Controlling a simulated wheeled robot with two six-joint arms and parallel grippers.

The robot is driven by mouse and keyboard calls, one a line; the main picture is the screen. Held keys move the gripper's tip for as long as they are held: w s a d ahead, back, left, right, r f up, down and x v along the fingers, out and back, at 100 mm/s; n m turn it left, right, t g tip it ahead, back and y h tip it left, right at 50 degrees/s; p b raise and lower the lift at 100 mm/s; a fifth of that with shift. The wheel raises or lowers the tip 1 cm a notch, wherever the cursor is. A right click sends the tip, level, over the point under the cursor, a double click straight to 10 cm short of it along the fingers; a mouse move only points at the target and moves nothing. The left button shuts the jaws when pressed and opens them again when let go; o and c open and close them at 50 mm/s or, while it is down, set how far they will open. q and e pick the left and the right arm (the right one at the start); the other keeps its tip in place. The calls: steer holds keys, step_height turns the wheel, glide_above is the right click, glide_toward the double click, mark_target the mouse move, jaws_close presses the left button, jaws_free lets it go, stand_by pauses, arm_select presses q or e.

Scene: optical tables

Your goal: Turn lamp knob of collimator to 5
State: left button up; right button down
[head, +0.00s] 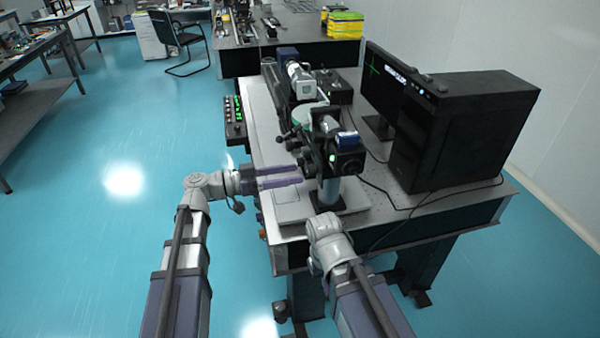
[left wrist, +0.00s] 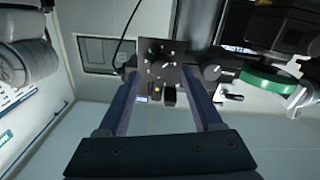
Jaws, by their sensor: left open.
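The collimator (head: 335,150) is a dark optical instrument on a silver post near the table's front edge. My left gripper (head: 301,174) is open, its two purple fingers pointing right toward the collimator's lower left side. In the left wrist view, a black square plate with a round face (left wrist: 158,58) shows beyond the open fingers of the left gripper (left wrist: 165,78). A small dark block (left wrist: 168,95) shows below that plate, between the fingers. Nothing is held between them. I cannot tell which part is the lamp knob, nor read its setting. My right gripper is not visible.
A black computer case (head: 455,130) and a monitor (head: 385,85) stand right of the collimator on the optical table (head: 395,222). A control box with green lights (head: 235,118) is at the table's left edge. The floor at left is open. A green ring (left wrist: 268,82) shows at right.

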arm_select(q)
steer(key=shift+v, duration=2.25)
steer(key=s+d+f+n+g+y, duration=0.3)
steer(key=s+d+f+g+y, duration=0.35)
steer(key=f, duration=0.65)
steer(key=s+a+f+n+t+y, duration=0.1)
steer(key=s+f+n+y, duration=0.2)
steer(key=s+f+y, duration=0.1)
steer(key=s+a+f+n+y, duration=0.2)
steer(key=s+f+n+y, duration=0.1)
steer(key=s+y, duration=0.3)
steer(key=shift+a+f+t+y, duration=0.35)
steer(key=shift+f+y, duration=0.55)
steer(key=shift+y, duration=0.25)
steer(key=shift+f, duration=0.1)
